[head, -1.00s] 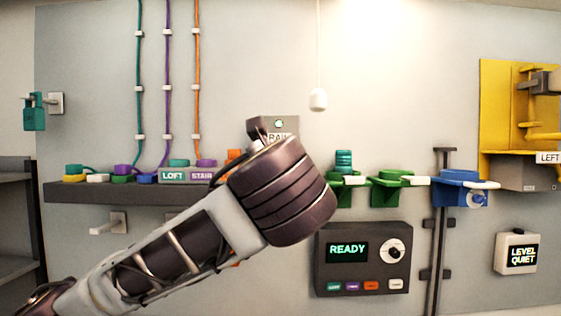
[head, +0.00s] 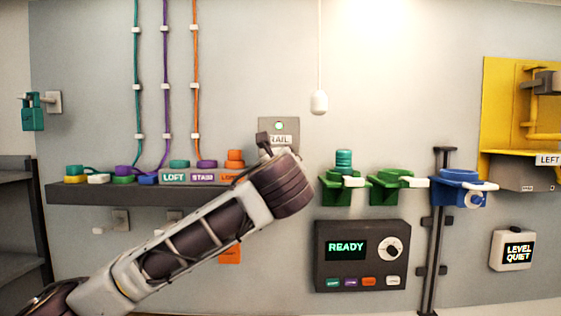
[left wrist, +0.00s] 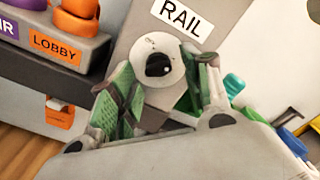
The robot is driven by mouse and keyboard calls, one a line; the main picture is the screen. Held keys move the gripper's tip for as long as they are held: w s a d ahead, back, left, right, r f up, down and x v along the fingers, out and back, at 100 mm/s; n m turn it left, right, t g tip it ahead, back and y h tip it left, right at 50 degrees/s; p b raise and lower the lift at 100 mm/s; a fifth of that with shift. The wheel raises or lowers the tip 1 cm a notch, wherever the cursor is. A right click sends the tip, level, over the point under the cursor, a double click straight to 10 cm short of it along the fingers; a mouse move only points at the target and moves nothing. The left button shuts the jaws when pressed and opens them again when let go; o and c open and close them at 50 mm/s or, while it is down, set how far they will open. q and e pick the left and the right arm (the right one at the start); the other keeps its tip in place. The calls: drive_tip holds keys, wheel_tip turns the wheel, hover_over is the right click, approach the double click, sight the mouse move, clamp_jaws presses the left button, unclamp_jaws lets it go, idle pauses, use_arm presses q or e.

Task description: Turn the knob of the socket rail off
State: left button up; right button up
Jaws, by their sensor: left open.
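The RAIL panel (head: 278,126) is a grey plate on the wall with a lit green lamp (head: 279,126); my left wrist hides its lower part in the head view. In the left wrist view, below the RAIL label (left wrist: 181,18), is the knob, a pale round disc (left wrist: 150,45) with a dark centre. My left gripper (left wrist: 160,85) is open, its green-padded fingers to either side of the knob. I cannot tell whether they touch it. In the head view the fingers are mostly hidden behind the wrist. My right gripper is not in view.
A shelf (head: 120,195) with coloured plugs and LOFT, STAIR and LOBBY labels runs left of the panel. A dark READY box (head: 362,280) and green holders (head: 337,190) are to the right. A white pull cord (head: 319,102) hangs above right.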

use_arm(q)
drive_tip(key=shift+w, duration=0.4)
drive_tip(key=c, duration=1)
